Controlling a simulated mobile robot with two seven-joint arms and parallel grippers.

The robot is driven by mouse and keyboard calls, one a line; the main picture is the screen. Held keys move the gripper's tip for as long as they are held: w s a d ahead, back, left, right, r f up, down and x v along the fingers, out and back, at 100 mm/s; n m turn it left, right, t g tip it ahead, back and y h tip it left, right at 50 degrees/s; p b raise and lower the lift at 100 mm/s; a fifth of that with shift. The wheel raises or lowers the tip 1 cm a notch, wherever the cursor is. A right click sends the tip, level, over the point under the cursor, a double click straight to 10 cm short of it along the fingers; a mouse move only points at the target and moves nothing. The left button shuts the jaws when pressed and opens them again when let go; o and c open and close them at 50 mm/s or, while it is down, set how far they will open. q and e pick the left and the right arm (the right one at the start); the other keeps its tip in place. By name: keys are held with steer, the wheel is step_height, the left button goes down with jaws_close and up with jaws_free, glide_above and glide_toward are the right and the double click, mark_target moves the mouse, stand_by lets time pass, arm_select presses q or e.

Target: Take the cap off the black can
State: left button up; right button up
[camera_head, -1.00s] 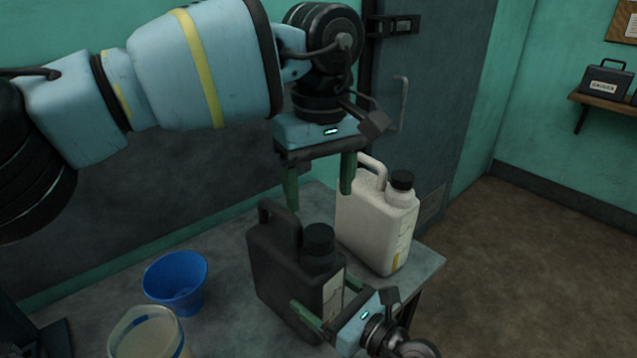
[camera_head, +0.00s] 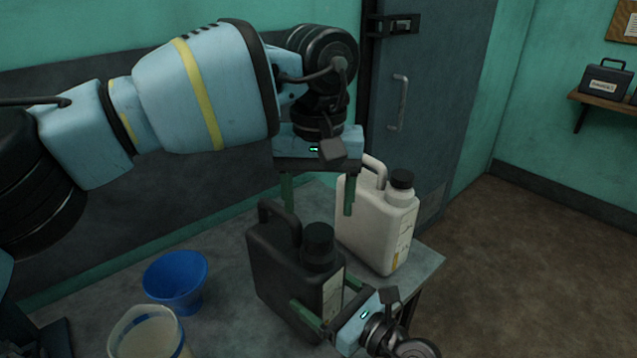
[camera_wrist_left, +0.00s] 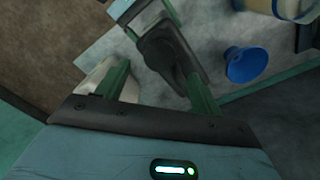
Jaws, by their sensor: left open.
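The black can (camera_head: 272,262) stands upright on the table, its handle toward the back left and its black cap (camera_head: 318,238) on the neck. My left gripper (camera_head: 319,210) is open and empty, pointing down above the can. Its fingers hang over the cap and handle area, apart from both. The left wrist view shows the dark can (camera_wrist_left: 165,48) below and between the fingers; the cap is hard to make out there. My right gripper (camera_head: 328,308) is low at the can's front right, with its fingers around the body.
A white jug (camera_head: 372,222) with a black cap stands close behind and right of the can. A blue funnel (camera_head: 175,280) and a pale container (camera_head: 148,335) stand on the left. The table's right edge (camera_head: 425,275) is near the jug.

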mark_target(319, 232)
arm_select(q)
steer(key=shift+f, duration=2.85)
